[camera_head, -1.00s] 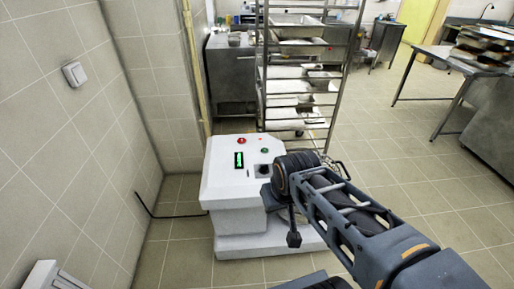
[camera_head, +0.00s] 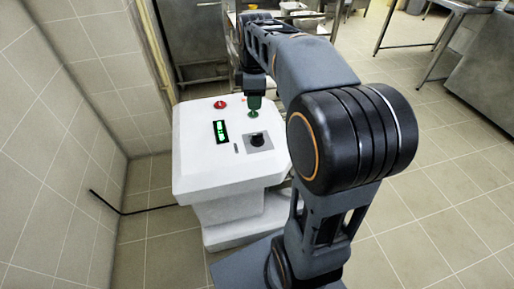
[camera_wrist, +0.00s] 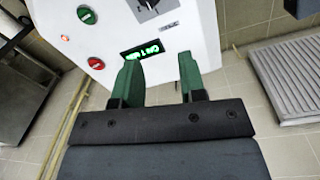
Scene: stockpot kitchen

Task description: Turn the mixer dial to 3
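The white mixer control box (camera_head: 190,165) stands on the floor in the head view. Its black dial (camera_head: 257,140) sits on a grey plate on the sloped top; its pointer is too small to read. The dial plate shows partly at the top edge of the wrist view (camera_wrist: 150,5). A lit green display (camera_head: 221,131) is left of the dial; its text is too small to read surely. My gripper (camera_wrist: 158,72) is open and empty, its green fingers apart, with the display beyond them. In the head view the gripper (camera_head: 254,104) points down behind the dial, near the green button.
A red button (camera_head: 220,104) and a green button (camera_head: 253,115) are on the panel behind the display and dial. A tiled wall (camera_head: 60,80) stands at left, with a black cable near the floor. Steel tables (camera_head: 435,25) stand behind at right. Floor at right is open.

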